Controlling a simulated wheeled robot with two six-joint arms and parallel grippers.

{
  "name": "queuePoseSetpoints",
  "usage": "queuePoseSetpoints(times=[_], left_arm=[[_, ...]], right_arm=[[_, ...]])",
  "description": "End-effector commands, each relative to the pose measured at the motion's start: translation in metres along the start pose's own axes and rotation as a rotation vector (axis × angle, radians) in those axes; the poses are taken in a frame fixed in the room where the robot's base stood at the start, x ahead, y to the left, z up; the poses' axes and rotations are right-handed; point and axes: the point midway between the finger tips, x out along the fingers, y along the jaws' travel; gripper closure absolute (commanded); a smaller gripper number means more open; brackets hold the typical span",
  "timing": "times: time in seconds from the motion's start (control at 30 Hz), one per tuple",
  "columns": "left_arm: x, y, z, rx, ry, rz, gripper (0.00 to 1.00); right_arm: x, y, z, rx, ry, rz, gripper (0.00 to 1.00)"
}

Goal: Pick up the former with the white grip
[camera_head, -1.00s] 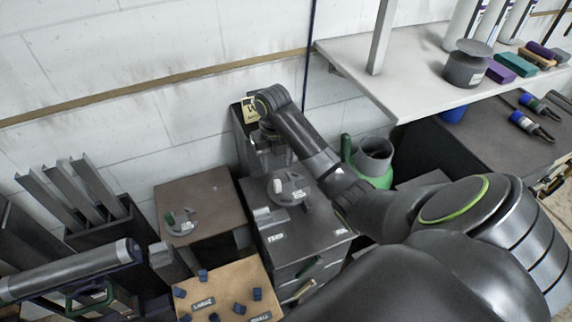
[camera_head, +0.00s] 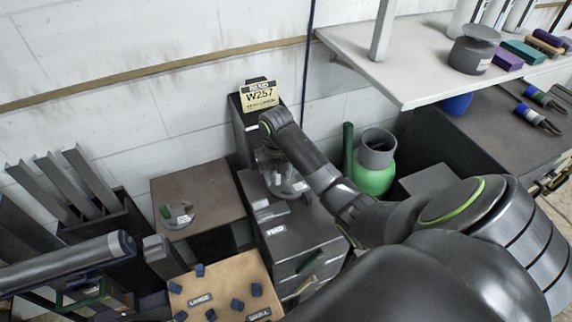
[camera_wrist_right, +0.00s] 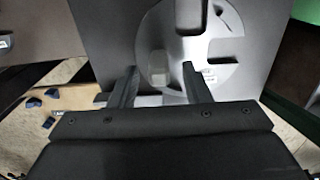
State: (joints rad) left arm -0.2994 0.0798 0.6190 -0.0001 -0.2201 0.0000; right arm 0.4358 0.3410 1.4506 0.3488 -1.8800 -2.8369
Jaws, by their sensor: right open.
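The former with the white grip is a flat, pale grey disc (camera_head: 298,187) with cut-outs, on top of the dark cabinet (camera_head: 318,232). In the right wrist view the disc (camera_wrist_right: 222,75) fills the upper middle, and its pale upright grip (camera_wrist_right: 158,66) shows between my fingertips. My right gripper (camera_head: 271,172) is open over the former and hides its grip in the head view. Its open fingers (camera_wrist_right: 160,70) show on either side of the grip; contact cannot be told. A second former (camera_head: 178,215) with a green grip lies on the brown-topped stand to the left.
A sign (camera_head: 260,96) reading W257 stands on a dark post behind the cabinet. A green vessel (camera_head: 374,172) stands right of my gripper. A tan board (camera_head: 222,284) with several blue pieces is in front, and a white shelf (camera_head: 425,75) is at upper right.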

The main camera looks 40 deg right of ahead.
Motion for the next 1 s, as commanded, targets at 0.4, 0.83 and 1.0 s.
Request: queuePoseSetpoints(times=[0.4, 0.83, 1.0], left_arm=[[0.0003, -0.0001, -0.0001, 0.000, 0.001, 0.000, 0.64], [0.0002, -0.0001, -0.0003, 0.000, 0.001, 0.000, 0.64], [0.0002, -0.0001, -0.0003, 0.000, 0.001, 0.000, 0.64]], right_arm=[[-0.0002, 0.0002, 0.0002, 0.000, 0.000, 0.000, 0.90], [-0.0005, 0.0000, 0.0003, 0.000, -0.001, 0.000, 1.00], [-0.0006, 0.0000, 0.0004, 0.000, -0.001, 0.000, 1.00]])
